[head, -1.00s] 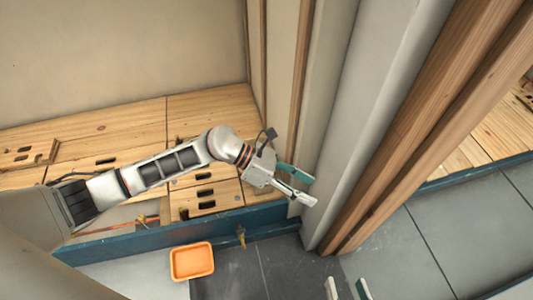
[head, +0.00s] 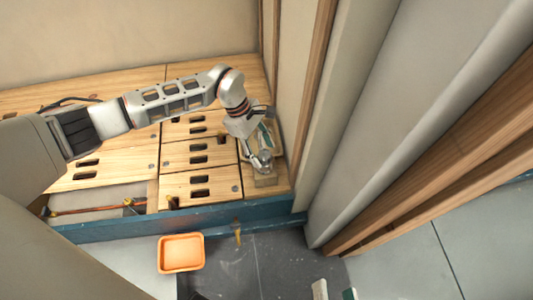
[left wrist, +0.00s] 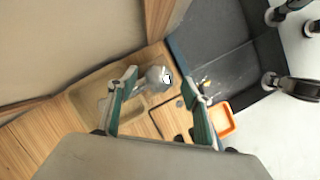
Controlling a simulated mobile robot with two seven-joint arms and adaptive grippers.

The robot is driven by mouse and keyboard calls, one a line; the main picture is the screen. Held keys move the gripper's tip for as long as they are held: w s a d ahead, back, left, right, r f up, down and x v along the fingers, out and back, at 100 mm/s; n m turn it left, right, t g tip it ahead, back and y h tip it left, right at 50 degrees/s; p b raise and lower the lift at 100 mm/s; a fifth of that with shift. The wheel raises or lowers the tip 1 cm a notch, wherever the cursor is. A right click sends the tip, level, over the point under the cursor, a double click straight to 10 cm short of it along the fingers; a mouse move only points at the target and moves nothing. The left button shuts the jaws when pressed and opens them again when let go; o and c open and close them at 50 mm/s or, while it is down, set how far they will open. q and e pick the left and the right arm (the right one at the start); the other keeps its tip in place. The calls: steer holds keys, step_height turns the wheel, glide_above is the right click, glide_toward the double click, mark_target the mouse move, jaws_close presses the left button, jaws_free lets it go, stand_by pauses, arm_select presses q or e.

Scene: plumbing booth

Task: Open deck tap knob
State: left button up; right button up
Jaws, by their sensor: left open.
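The deck tap knob (head: 265,161) is a grey, rounded piece on a pale wooden block at the right end of the wooden deck. It also shows in the left wrist view (left wrist: 157,77), in the gap ahead of the fingers. My left gripper (head: 260,150) is open above and around the knob; its green-padded fingers (left wrist: 158,88) are spread to either side. Whether a finger touches the knob cannot be told. The gripper partly hides the knob in the head view.
A wall and post (head: 345,130) stand close to the right of my left gripper. A blue beam (head: 220,213) edges the deck. An orange tray (head: 163,268) lies on the floor, and a small brass valve (head: 238,236) sits by the beam. Copper pipe (head: 95,209) shows in an opening.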

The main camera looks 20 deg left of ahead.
arm_select(q)
steer(key=shift+b+x, duration=0.3)
steer(key=shift+x, duration=0.95)
steer(key=shift+w, duration=0.1)
arm_select(e)
steer(key=shift+s+a+m, duration=0.1)
steer(key=shift+a+m, duration=0.3)
steer(key=shift+m, duration=0.2)
